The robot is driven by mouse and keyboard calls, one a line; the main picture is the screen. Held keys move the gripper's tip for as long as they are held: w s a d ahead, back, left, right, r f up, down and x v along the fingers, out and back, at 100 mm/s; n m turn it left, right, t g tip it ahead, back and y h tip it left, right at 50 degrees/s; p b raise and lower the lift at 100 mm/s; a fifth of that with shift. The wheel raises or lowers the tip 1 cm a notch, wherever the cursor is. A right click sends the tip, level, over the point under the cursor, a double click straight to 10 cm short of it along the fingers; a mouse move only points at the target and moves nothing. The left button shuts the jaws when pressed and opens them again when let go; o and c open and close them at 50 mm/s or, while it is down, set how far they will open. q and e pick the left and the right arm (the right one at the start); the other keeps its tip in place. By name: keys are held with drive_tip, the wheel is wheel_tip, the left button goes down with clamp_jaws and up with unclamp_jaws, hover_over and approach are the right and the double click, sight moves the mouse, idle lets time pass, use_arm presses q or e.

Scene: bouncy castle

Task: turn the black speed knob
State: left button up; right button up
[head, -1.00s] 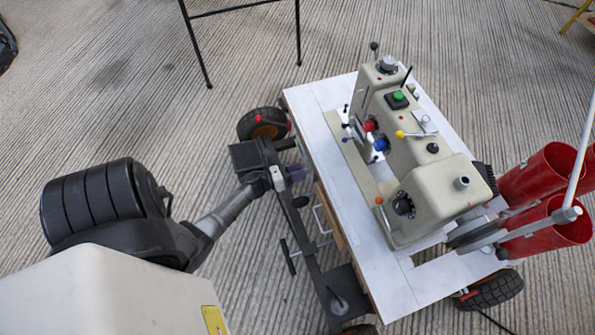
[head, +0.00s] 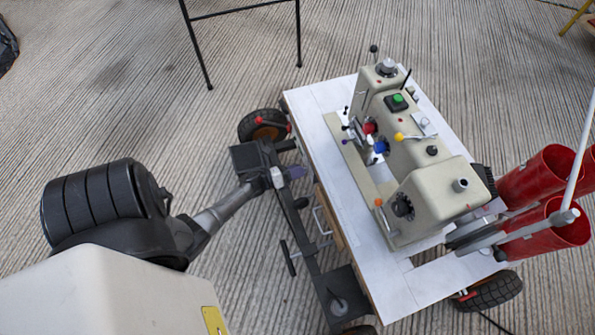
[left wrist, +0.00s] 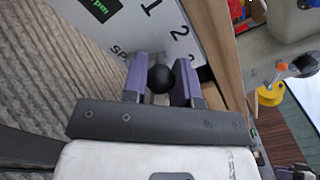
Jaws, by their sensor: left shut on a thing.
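The black speed knob (left wrist: 160,79) is a round ball on a white panel (left wrist: 125,30) in the left wrist view. The panel carries the numbers 1 and 2, part of a word starting with "SP", and a green "rpm" display (left wrist: 100,8). My left gripper (left wrist: 161,75) has its two purple fingers on either side of the knob and is shut on it. In the head view my left gripper (head: 288,173) is at the left edge of the white cart top, and the knob is hidden there. My right gripper is not in view.
A beige sewing machine (head: 430,190) stands on the white cart top (head: 395,285). Red cylinders (head: 540,170) are at the right. The cart has black wheels (head: 262,124) and a dark frame bar. A black metal stand (head: 245,10) is behind; ribbed floor is clear at left.

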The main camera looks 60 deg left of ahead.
use_arm(q)
drive_tip(key=n, duration=0.2)
drive_tip(key=a+n, duration=0.1)
drive_tip(key=shift+n, duration=0.4)
drive_tip(key=n, duration=0.2)
drive_tip(key=a+n, duration=0.1)
drive_tip(key=n, duration=0.1)
drive_tip(key=shift+w+a+f+p, duration=0.1)
drive_tip(key=shift+w+f+p, duration=0.05)
drive_tip(key=shift+p, duration=0.2)
drive_tip(key=shift+n, duration=0.3)
drive_tip(key=shift+a+f, duration=0.1)
drive_tip(key=o, duration=0.9)
